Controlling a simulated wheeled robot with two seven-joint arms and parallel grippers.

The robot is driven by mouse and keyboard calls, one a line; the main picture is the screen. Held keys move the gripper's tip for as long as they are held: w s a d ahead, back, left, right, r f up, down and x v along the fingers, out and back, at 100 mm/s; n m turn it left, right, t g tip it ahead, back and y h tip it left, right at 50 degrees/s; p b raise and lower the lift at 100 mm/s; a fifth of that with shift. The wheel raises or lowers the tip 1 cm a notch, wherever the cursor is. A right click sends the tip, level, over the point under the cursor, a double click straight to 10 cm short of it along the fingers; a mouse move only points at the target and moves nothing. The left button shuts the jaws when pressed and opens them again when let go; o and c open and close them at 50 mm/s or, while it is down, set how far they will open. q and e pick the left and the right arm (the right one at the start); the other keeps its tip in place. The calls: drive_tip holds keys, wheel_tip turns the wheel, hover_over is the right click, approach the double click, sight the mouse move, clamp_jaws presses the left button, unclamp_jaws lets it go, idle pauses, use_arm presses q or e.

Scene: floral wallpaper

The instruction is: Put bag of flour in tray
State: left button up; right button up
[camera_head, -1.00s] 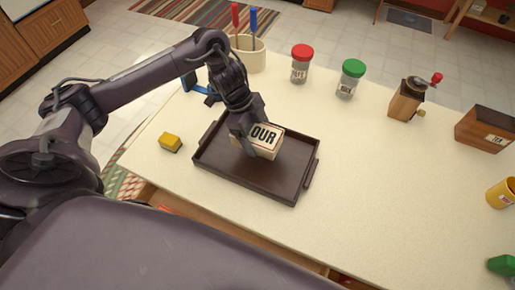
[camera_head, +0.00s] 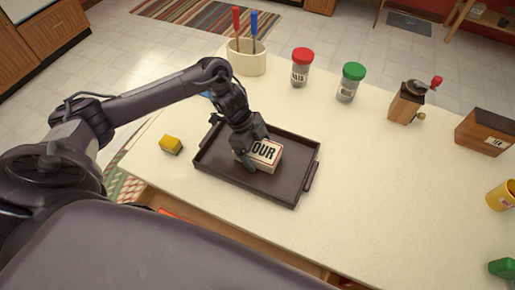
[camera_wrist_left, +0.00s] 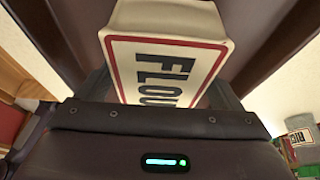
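The bag of flour (camera_head: 266,154) is a pale block with a red-edged label reading "FLOUR". It lies flat within the dark brown tray (camera_head: 285,188), inside its rim, and seems to rest on the tray floor. My left gripper (camera_head: 246,157) reaches down over the bag's left end, with its fingers along the bag's sides. In the left wrist view the bag (camera_wrist_left: 170,60) sits between the two fingers, which appear closed on it. Part of the bag is hidden by the gripper in the head view. My right gripper is not in view.
A yellow block (camera_head: 171,145) lies left of the tray. A utensil holder (camera_head: 246,60), a red-lidded jar (camera_head: 300,70), a green-lidded jar (camera_head: 350,82) and a grinder (camera_head: 405,103) stand behind. A wooden box (camera_head: 485,132) and yellow cup (camera_head: 501,195) are at right.

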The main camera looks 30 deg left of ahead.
use_arm(q)
drive_tip(key=shift+o, duration=1)
drive_tip(key=shift+r, duration=0.25)
drive_tip(key=v, duration=1.2)
drive_tip(key=shift+s+f, duration=0.15)
